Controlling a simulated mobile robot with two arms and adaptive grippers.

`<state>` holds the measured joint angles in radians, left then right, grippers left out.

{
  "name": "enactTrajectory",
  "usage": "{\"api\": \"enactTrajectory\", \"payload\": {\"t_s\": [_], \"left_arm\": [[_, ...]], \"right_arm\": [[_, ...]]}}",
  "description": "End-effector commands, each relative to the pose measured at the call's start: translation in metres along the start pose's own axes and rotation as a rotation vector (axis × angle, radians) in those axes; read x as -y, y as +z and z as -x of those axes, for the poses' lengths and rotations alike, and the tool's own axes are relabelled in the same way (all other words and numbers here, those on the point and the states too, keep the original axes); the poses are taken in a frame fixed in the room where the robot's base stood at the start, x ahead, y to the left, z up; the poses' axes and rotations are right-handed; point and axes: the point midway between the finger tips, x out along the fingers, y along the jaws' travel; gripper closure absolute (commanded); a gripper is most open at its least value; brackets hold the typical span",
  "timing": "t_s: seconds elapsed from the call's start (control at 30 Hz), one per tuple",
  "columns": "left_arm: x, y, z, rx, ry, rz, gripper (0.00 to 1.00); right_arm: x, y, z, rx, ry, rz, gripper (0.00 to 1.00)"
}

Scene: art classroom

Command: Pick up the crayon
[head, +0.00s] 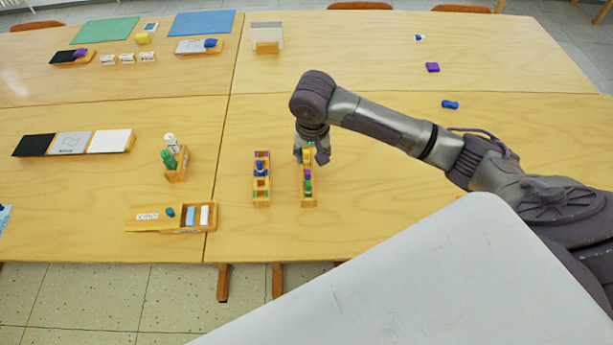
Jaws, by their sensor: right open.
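My right gripper (312,155) points down over the back end of the right narrow wooden rack (309,204). It is open and hides part of the rack and what stands there. A yellow piece (306,154) shows beside its fingers; I cannot tell whether they touch it. Purple and green pieces (308,183) stand in the front of this rack. They are too small to tell which is a crayon. A second narrow wooden rack (261,202) just to the left holds blue, yellow and green pieces. My left gripper is not in view.
A wooden stand with green and white bottles (177,174) and a slide-lid wooden box (150,224) are left of the racks. A blue piece (450,104) and a purple block (432,67) lie at the right. The table around the racks is mostly bare.

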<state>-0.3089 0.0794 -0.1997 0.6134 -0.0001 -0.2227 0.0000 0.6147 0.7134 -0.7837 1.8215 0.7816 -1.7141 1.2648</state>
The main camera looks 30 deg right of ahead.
Motion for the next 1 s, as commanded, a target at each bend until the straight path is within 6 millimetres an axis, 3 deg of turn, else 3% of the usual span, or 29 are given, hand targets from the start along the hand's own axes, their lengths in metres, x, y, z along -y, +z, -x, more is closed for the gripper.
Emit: {"api": "enactTrajectory", "payload": {"t_s": [0.07,0.17,0.5,0.73,1.0], "left_arm": [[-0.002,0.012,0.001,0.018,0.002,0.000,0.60],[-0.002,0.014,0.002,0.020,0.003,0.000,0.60],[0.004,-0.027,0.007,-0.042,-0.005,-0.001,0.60],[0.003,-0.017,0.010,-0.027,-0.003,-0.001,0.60],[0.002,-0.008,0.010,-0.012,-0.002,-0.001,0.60]], "right_arm": [[0.000,0.001,-0.016,0.003,0.001,-0.001,0.53],[0.001,0.000,-0.033,0.001,0.000,0.001,0.53],[0.005,0.002,-0.062,0.001,0.001,0.002,0.53],[0.009,0.004,-0.095,-0.001,-0.001,0.002,0.53],[0.009,0.004,-0.100,-0.002,-0.002,0.003,0.53]]}}
